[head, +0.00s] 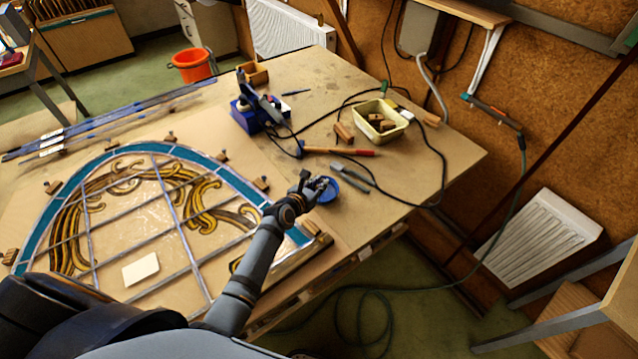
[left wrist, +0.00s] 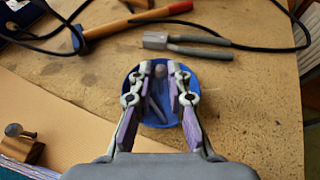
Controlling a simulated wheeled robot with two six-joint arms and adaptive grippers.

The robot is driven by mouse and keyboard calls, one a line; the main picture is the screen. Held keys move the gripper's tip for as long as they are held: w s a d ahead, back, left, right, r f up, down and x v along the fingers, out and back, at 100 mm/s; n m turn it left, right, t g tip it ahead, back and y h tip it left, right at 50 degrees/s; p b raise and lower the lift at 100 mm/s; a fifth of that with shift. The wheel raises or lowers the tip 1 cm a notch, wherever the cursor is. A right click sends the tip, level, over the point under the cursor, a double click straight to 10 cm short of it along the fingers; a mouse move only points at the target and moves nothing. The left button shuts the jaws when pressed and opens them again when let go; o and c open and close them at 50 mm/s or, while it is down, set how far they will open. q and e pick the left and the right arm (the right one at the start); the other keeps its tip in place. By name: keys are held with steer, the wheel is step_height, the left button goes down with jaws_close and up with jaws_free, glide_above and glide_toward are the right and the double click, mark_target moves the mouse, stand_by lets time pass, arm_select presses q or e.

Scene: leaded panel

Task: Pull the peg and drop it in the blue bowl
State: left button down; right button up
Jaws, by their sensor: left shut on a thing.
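The small blue bowl (head: 331,190) stands on the table just right of the panel's lower right corner. In the left wrist view the blue bowl (left wrist: 198,98) lies directly beyond my fingertips. My left gripper (head: 314,184) is over the bowl, its fingers pointing at it. In the left wrist view my left gripper (left wrist: 158,78) is shut on a slim grey peg (left wrist: 158,72), held in front of the bowl's inside. Whether the peg touches the bowl cannot be told. My right gripper is not in view.
The leaded panel (head: 180,222) lies at left with wooden blocks around it. Behind the bowl are pliers (head: 352,172), a hammer (head: 340,151) and a black cable. A cream tub (head: 384,114) holds wooden blocks. The table edge is close to the bowl's right.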

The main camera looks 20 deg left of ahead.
arm_select(q)
steer(key=shift+f+b, duration=0.5)
steer(key=shift+f, duration=0.25)
stand_by(0.3)
steer(key=c, duration=1.2)
jaws_free()
steer(key=v, duration=1.2)
steer(key=shift+s, duration=0.15)
